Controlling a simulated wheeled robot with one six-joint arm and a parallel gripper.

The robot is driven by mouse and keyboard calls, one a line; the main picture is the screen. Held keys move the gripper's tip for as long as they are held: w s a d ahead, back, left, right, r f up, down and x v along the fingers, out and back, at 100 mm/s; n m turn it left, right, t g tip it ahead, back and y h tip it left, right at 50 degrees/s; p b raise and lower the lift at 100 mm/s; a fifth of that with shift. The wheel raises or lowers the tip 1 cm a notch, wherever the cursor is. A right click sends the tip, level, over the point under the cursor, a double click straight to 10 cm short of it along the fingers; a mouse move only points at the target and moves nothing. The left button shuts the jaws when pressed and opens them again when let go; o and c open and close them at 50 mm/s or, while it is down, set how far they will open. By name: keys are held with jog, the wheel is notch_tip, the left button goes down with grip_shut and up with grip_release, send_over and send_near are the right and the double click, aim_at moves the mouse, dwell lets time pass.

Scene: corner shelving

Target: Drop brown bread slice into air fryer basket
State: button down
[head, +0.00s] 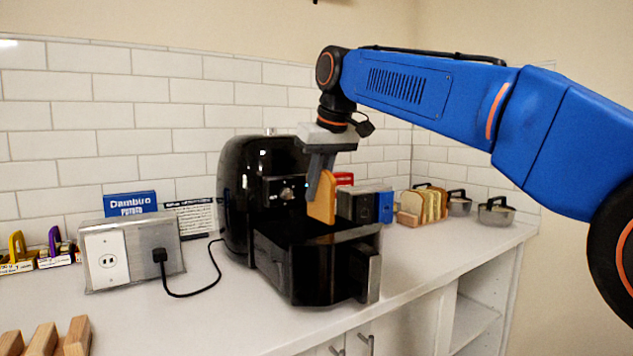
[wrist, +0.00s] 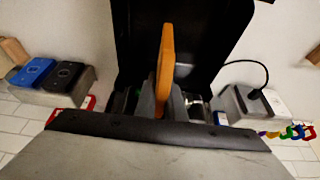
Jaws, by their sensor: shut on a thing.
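The brown bread slice (head: 322,198) hangs upright in my gripper (head: 319,178), over the open air fryer basket (head: 318,265). The black air fryer (head: 243,190) stands on the counter against the tiled wall, with its basket pulled out toward the front. In the wrist view the slice (wrist: 165,62) stands edge-on between the fingers (wrist: 161,100), with the dark basket (wrist: 190,25) around and beyond it. In the head view the slice's lower end is near the basket's rim height. The basket's floor is mostly hidden.
A rack of bread slices (head: 423,205) and metal containers (head: 495,210) are farther right. A socket box (head: 132,253) with a plugged cord is left. Wooden blocks (head: 45,340) lie front left.

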aim_at(313, 217)
jog(key=shift+f, duration=2)
jog(key=c, duration=1.8)
grip_release()
jog(key=shift+o, duration=0.2)
jog(key=v, duration=1.7)
jog(key=shift+a+r, duration=0.1)
jog(key=shift+r, duration=0.15)
